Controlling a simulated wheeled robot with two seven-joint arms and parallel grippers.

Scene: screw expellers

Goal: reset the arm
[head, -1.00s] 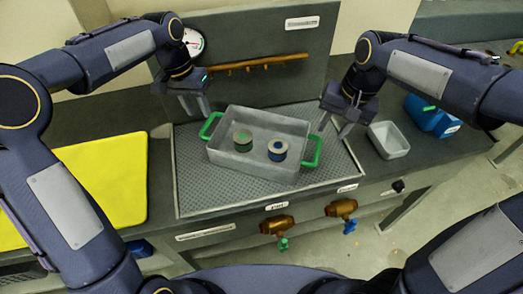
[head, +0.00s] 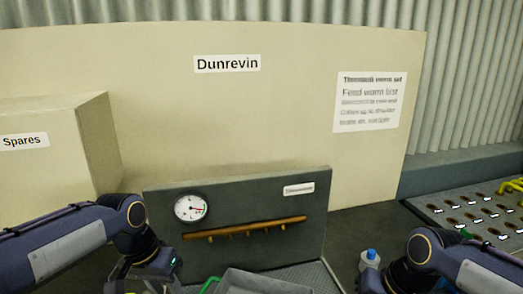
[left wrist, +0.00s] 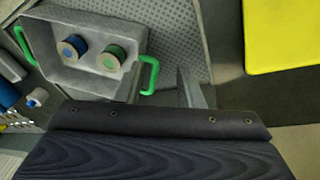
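My left gripper (head: 140,286) is at the bottom edge of the head view, its fingertips cut off. Grey finger surfaces show in the left wrist view (left wrist: 195,90), beside the tray with nothing seen between them; the earlier head frame showed the two fingers apart. My right arm's wrist is at the bottom right of the head view; its gripper fingers are out of frame. Only the tray's far rim (head: 255,283) shows in the head view.
An upright dark panel with a gauge (head: 191,208) and a brown bar (head: 245,230) stands behind the tray. A cream "Dunrevin" cabinet (head: 260,110) and a "Spares" box (head: 50,150) are behind. A blue bottle (head: 370,262) stands right. A yellow board (left wrist: 285,35) lies beside the tray.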

